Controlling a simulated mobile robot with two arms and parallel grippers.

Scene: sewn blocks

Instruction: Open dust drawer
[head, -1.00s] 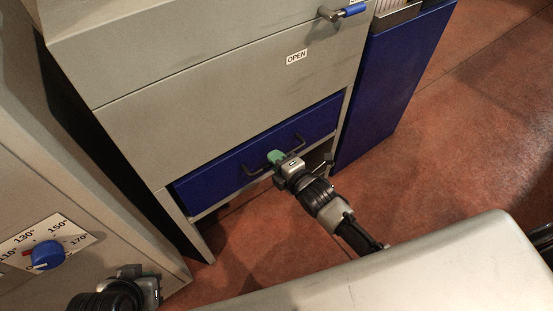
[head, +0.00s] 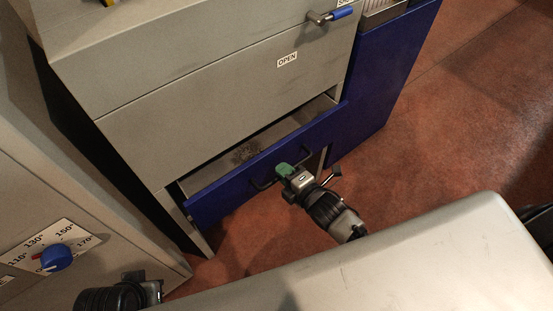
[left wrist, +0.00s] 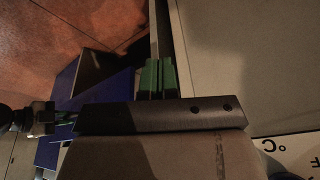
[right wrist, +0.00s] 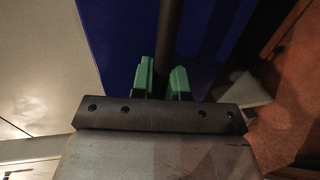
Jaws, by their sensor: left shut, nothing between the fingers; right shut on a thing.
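The dust drawer (head: 225,200) has a blue front and a dark bar handle (head: 262,184). It stands partly pulled out of the grey machine, and dark dust (head: 246,153) lies on its grey floor. My right gripper (head: 284,170) is at the handle. In the right wrist view its green fingers (right wrist: 162,80) are shut around the dark handle bar (right wrist: 168,40), against the blue front. My left gripper shows in the left wrist view, with its green fingers (left wrist: 157,78) shut together and empty, away from the drawer. In the head view only part of the left wrist shows at the bottom left.
The grey machine (head: 220,100) has an OPEN label and a blue-gripped lever (head: 330,16) above. A blue cabinet (head: 388,85) stands to its right. A panel with a blue dial (head: 56,258) is at the left. Red floor (head: 430,150) is free at the right.

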